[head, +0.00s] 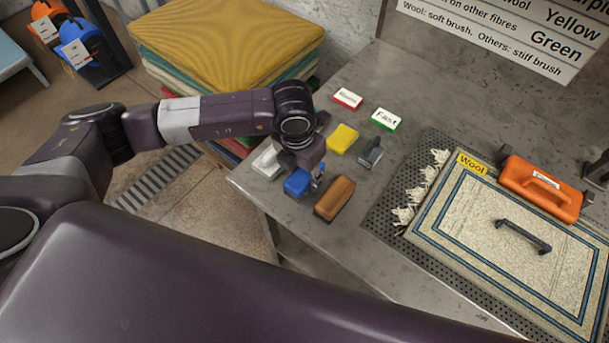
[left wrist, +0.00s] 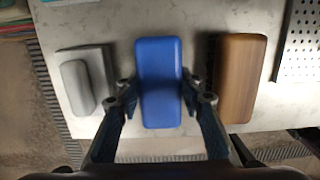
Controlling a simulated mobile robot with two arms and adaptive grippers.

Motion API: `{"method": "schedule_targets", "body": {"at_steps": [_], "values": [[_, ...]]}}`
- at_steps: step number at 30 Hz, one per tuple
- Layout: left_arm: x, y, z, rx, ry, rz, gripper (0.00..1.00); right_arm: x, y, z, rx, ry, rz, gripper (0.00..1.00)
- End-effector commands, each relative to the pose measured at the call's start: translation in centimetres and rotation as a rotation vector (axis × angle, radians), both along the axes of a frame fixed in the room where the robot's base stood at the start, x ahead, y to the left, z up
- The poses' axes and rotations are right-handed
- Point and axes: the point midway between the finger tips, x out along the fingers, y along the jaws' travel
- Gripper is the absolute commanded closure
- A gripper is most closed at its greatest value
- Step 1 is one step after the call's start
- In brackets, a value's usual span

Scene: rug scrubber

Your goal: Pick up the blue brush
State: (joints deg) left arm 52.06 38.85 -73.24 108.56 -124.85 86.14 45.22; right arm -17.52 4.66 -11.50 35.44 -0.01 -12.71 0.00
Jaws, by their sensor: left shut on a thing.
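The blue brush (head: 297,183) is near the front left corner of the metal table (head: 340,255). My left gripper (head: 318,175) reaches down over it from the left. In the left wrist view the blue brush (left wrist: 161,82) lies between the two fingers of my left gripper (left wrist: 160,92), one finger against each long side. The gripper is shut on it. I cannot tell whether the brush is clear of the table. My right gripper is not in view.
A brown brush (head: 335,198) stands close to the right and a grey-white one (head: 267,161) close to the left. A yellow block (head: 342,138), a dark grey item (head: 370,152) and two labelled cards lie behind. A rug (head: 470,240) with an orange tool (head: 541,188) lies right.

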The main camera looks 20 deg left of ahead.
Motion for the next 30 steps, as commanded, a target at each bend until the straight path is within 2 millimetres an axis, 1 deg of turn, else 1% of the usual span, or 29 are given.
{"method": "schedule_targets", "body": {"at_steps": [5, 8, 11, 14, 16, 24, 27, 30], "values": [[0.1, 0.0, 0.3, -0.001, -0.002, 0.0, 0.92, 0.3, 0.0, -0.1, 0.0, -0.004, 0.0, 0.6], [0.1, 0.0, 1.0, 0.0, -0.004, 0.0, 0.92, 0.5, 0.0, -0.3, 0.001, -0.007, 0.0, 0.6], [0.2, 0.0, 2.2, -0.002, -0.005, 0.0, 0.92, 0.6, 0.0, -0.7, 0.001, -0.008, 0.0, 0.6], [0.2, 0.0, 4.1, -0.003, -0.008, -0.001, 0.92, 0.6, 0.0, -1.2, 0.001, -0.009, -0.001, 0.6], [0.2, 0.0, 5.8, -0.002, -0.009, -0.001, 0.92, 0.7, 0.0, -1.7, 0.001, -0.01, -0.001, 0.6], [0.2, -0.1, 13.8, -0.002, -0.008, -0.002, 0.92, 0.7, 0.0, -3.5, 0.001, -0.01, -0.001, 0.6], [0.1, -0.1, 16.1, -0.001, -0.007, 0.0, 0.92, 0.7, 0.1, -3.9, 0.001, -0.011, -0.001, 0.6], [0.1, -0.1, 17.9, -0.001, -0.005, -0.001, 0.92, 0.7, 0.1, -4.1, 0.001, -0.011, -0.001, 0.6]]}}
